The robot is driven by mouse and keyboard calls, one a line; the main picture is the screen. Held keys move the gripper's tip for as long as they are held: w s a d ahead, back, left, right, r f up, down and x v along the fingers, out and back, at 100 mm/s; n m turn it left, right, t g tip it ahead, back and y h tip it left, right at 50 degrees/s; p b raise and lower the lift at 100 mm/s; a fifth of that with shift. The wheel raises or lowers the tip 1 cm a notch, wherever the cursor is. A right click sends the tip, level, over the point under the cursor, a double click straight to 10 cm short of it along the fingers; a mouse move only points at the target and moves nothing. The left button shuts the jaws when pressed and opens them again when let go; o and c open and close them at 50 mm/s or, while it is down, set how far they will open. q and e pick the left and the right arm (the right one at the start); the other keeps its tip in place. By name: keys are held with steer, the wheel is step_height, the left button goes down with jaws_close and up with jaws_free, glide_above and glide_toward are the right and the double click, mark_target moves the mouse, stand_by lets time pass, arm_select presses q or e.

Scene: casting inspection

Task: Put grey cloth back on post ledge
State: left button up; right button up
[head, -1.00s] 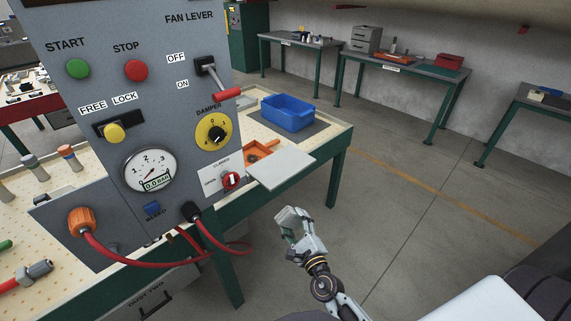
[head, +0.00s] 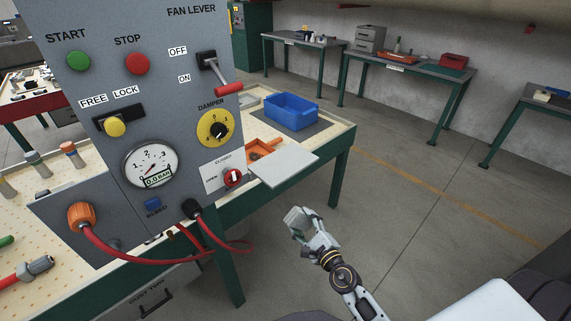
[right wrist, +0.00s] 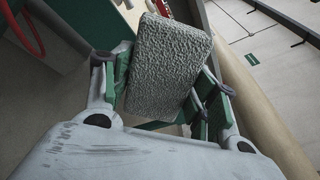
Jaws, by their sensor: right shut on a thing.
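The grey cloth (right wrist: 168,65) shows in the right wrist view as a folded, rough-textured pad between the green finger pads. My right gripper (head: 298,221) is shut on it, in the air off the right side of the bench, below the pale flat plate (head: 284,167). In the head view the cloth is small and hard to tell from the fingers. The plate juts out at the right of the grey control panel (head: 190,130) and its top is bare. I cannot tell whether this plate is the post ledge. My left gripper is out of view.
The perforated bench (head: 337,130) holds a blue bin (head: 291,112) and an orange tray (head: 262,147). A red hose (head: 130,258) loops in front of the panel, and the fan lever (head: 228,88) sticks out. Open floor (head: 420,210) lies to the right.

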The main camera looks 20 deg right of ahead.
steer(key=shift+d+n+g+y, duration=0.8)
steer(key=shift+d+g+y, duration=0.15)
steer(key=shift+d, duration=0.35)
steer(key=shift+d+n+g+y, duration=0.25)
steer(key=shift+d+n+y, duration=0.05)
steer(key=shift+d+y, duration=0.1)
